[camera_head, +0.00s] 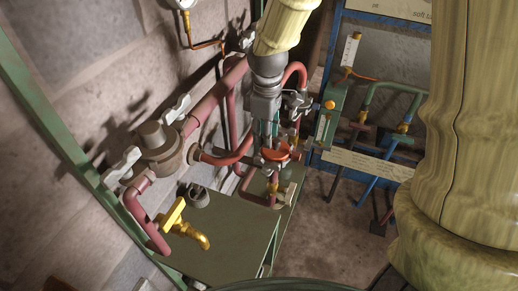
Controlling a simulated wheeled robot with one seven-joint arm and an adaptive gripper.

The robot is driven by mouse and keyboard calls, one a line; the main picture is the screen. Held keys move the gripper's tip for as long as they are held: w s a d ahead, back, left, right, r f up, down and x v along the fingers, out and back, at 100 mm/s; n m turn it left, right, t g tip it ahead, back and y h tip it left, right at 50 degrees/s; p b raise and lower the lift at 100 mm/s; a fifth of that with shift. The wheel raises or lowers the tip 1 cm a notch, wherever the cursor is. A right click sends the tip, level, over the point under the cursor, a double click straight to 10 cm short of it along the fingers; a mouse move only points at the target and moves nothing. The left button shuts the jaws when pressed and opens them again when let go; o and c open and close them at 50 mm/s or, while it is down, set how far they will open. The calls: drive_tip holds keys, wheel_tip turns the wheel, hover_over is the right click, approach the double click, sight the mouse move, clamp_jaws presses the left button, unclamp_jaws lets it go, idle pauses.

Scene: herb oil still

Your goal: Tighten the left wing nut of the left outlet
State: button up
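A pale grey fitting (160,140) sits in the red pipe by the wall at the left. It has a pale wing nut at its left end (122,167) and another pale wing nut at its upper right (176,108). Which outlet the task calls left cannot be told for sure. My gripper (268,148) points down in the middle of the picture, well to the right of both wing nuts. It is close to, or in front of, an orange-red round part (280,151) among the pipes. Its fingertips are small and mixed with the pipework, so their opening and any contact are unclear.
A green bench (235,250) below carries a brass tap with a yellow handle (174,212) and a small grey ring-shaped part (198,195). Red pipes crowd around my gripper. A blue frame (340,178) with green pipes stands at the right. The floor (320,240) is mostly clear.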

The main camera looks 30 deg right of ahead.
sight(267, 161)
drive_tip(key=f, duration=0.4)
drive_tip(key=f+p, duration=0.1)
drive_tip(key=f, duration=0.1)
drive_tip(key=shift+s, duration=0.3)
drive_tip(key=shift+s+f+p, duration=0.2)
drive_tip(key=shift+s+f, duration=0.1)
drive_tip(key=shift+f, duration=0.2)
drive_tip(key=shift+s+f+p, duration=0.15)
drive_tip(key=shift+s+f, duration=0.15)
drive_tip(key=shift+f, duration=0.2)
drive_tip(key=shift+w+f, duration=0.35)
drive_tip(key=shift+f, duration=0.45)
drive_tip(key=shift+s+f, duration=0.15)
drive_tip(key=shift+s, duration=0.05)
drive_tip(key=shift+w+f, duration=0.1)
clamp_jaws()
